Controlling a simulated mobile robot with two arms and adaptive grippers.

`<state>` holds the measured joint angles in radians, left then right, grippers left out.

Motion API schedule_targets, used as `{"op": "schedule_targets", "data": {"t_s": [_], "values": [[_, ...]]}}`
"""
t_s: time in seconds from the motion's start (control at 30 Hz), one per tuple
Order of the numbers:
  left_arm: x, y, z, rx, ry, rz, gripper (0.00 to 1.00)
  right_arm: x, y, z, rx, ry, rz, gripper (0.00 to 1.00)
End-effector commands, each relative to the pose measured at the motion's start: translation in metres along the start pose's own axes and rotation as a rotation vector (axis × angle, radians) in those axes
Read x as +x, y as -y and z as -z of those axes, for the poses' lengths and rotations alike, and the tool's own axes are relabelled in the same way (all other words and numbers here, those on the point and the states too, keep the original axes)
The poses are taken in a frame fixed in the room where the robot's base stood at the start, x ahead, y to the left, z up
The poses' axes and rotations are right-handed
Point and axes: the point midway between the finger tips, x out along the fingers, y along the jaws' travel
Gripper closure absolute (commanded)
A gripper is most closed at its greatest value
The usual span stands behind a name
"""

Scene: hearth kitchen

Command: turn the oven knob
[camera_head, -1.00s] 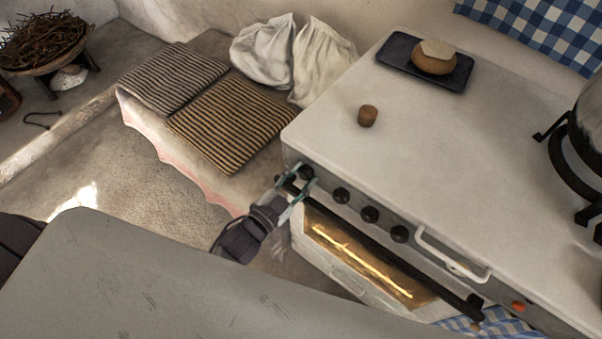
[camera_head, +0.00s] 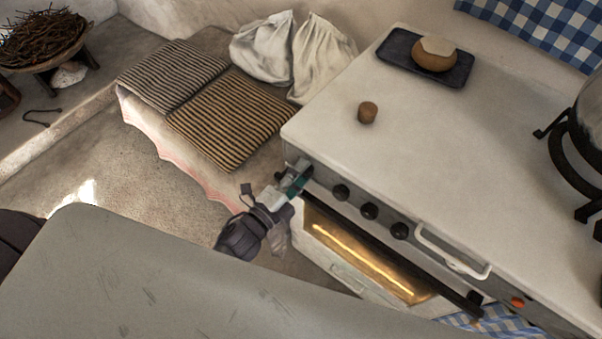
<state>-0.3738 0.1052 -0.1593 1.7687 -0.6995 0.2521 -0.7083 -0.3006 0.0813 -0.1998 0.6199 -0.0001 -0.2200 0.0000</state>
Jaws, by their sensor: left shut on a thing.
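The white oven (camera_head: 450,150) stands at the right, with a row of black knobs along its front panel. Three knobs show plainly: one (camera_head: 340,192), a middle one (camera_head: 369,211) and one farther right (camera_head: 400,231). My left gripper (camera_head: 296,178) is at the left end of the panel, shut on the leftmost oven knob, which its fingers mostly hide. The gripper looks rolled, with its fingers overlapping in the view. Below the panel, the oven door has a lit yellow window (camera_head: 365,262). My right gripper is not in view.
A white handle (camera_head: 450,254) juts from the oven front. On the oven top are a cork-like piece (camera_head: 368,112), a dark tray (camera_head: 391,50) with a round brown item, and a pot stand (camera_head: 562,165). Striped cushions (camera_head: 228,120) and white sacks (camera_head: 323,55) lie left of it.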

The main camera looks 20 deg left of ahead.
Motion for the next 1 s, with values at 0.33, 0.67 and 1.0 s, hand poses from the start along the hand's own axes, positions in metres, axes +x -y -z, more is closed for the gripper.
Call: {"op": "schedule_targets", "data": {"t_s": [0.33, 0.67, 1.0], "values": [[-0.001, -0.003, 0.000, 0.329, -0.001, -0.001, 0.95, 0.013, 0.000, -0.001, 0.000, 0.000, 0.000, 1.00], [-0.001, -0.003, 0.000, 0.631, -0.001, -0.001, 0.95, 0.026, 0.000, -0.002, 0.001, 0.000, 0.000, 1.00], [-0.001, -0.003, 0.000, 0.849, -0.001, -0.002, 0.95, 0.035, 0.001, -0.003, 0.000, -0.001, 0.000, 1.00]]}}
